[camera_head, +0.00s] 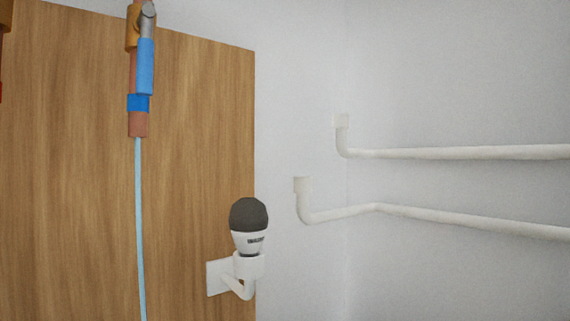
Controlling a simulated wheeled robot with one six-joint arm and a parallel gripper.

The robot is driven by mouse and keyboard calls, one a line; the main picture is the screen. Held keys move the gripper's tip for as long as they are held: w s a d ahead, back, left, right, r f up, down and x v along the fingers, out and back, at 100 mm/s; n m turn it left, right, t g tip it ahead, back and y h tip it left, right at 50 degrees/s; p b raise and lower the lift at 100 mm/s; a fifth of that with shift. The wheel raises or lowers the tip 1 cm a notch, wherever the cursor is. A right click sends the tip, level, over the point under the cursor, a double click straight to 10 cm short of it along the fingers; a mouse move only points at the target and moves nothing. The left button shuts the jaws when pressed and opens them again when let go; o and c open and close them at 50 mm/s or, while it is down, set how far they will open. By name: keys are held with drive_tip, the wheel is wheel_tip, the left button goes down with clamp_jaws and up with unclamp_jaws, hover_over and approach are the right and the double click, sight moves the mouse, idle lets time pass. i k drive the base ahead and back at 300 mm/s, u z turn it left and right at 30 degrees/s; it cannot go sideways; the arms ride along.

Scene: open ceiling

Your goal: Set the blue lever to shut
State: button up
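The blue lever (146,66) is at the upper left, on a copper-coloured pipe (138,122) in front of a wooden panel. The lever hangs down from a grey pivot near a brass valve body (132,14), roughly in line with the pipe. A blue band (138,102) circles the pipe below it. A thin light blue strand (140,230) runs down from the pipe's open end; I cannot tell whether it is water or a tube. The top of the valve is cut off by the frame. My gripper is not in view.
A bulb with a dark dome (249,216) sits in a white bracket (220,277) at the panel's lower right edge. Two white pipes (460,153) run along the right wall. Part of another brass and red fitting (4,20) shows at the left edge.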

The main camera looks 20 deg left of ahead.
sight(145, 48)
drive_tip(key=k, duration=0.5)
drive_tip(key=u, duration=0.25)
drive_tip(key=i, duration=0.45)
drive_tip(key=u, duration=1.3)
